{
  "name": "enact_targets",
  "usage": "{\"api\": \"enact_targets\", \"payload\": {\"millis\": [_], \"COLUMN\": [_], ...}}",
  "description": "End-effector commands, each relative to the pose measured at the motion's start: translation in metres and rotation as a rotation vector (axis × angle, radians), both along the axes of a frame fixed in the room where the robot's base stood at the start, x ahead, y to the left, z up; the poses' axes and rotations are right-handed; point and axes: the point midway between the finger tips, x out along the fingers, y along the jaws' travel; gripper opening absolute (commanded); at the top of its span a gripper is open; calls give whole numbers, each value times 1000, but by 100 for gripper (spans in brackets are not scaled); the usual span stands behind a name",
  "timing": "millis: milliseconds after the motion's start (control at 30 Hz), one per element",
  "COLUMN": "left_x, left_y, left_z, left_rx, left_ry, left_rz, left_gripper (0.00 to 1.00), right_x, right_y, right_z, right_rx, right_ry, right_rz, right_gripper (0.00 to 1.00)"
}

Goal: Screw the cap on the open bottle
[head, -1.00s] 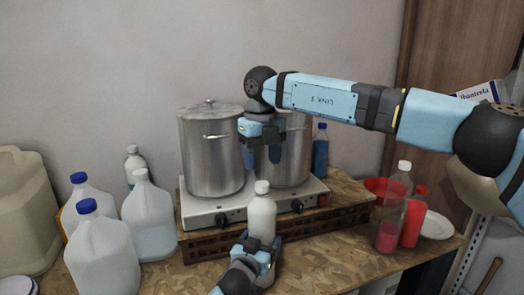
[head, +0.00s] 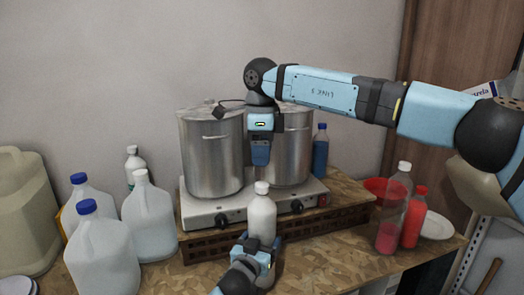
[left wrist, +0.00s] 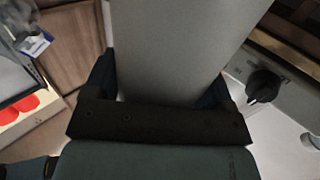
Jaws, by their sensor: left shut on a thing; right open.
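A white bottle (head: 261,218) stands upright at the table's front, before the hot plate. A white cap (head: 262,187) sits on its neck; I cannot tell how tight it is. My left gripper (head: 262,248) is shut on the lower body of the bottle. In the left wrist view the bottle (left wrist: 175,50) shows as a large grey shape between the fingers. My right gripper (head: 260,158) points down above the cap, apart from it, open and empty. It shows edge-on, so the gap between its fingers is hidden.
Two steel pots (head: 212,155) stand on the hot plate (head: 205,212) close behind the bottle. Several white jugs (head: 150,220) stand at left. A clear bottle with pink liquid (head: 388,235), a red bottle (head: 413,220) and a red bowl (head: 375,187) stand at right.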

Motion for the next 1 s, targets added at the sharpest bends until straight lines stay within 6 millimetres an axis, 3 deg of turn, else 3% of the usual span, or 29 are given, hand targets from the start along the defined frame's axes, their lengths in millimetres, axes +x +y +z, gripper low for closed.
{"api": "enact_targets", "payload": {"millis": [167,600,1000], "left_x": [0,0,0], "left_y": [0,0,0], "left_z": [0,0,0], "left_rx": [0,0,0], "left_ry": [0,0,0], "left_rz": [0,0,0], "left_gripper": [11,11,11], "right_x": [0,0,0], "right_y": [0,0,0], "right_z": [-14,-74,-80], "right_rx": [-2,0,0], "right_ry": [2,1,1], "right_rz": [0,-1,-2], "right_gripper": [57,57,57]}}
